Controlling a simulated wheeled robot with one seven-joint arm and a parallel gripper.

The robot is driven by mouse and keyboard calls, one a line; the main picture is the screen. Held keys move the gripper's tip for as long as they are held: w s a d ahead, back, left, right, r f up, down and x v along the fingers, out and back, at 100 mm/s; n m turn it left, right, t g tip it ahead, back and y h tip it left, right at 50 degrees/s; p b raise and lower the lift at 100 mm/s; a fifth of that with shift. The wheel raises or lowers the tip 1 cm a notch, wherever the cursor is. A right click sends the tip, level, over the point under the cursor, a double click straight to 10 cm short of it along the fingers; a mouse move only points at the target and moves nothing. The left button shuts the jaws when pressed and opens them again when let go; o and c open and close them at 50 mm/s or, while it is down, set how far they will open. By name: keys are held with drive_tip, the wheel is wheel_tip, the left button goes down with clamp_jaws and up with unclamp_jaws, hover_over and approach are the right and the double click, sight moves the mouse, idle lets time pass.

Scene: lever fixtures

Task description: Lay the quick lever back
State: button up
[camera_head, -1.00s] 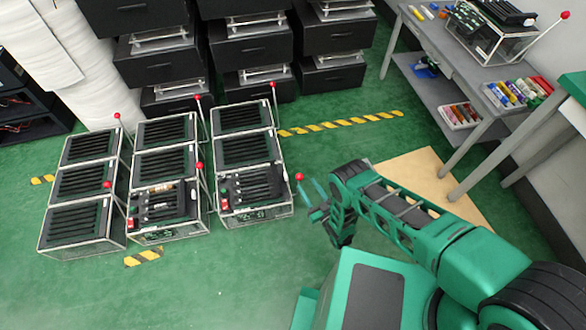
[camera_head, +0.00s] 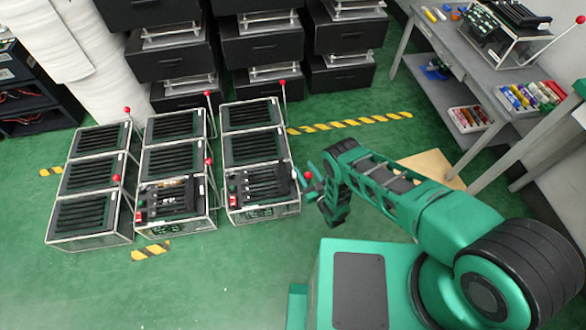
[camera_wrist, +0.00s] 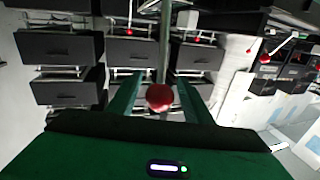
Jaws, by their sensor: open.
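A red ball-topped lever (camera_head: 307,174) stands up at the right side of the front right cased unit (camera_head: 262,187). My gripper (camera_head: 304,179) is at this ball, with its green fingers open. In the wrist view the ball (camera_wrist: 160,97) sits between the two fingers (camera_wrist: 157,92), with space visible on each side; contact is not clear. No label shows which lever is the quick lever.
Other red-knobbed levers (camera_head: 208,161) stand beside the rows of cased units (camera_head: 90,182) on the green floor. Black drawer stacks (camera_head: 260,45) stand behind. A grey workbench (camera_head: 468,70) with a further lever is at right. The front floor is clear.

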drive_tip(key=shift+w+a, duration=0.15)
drive_tip(key=shift+w, duration=0.4)
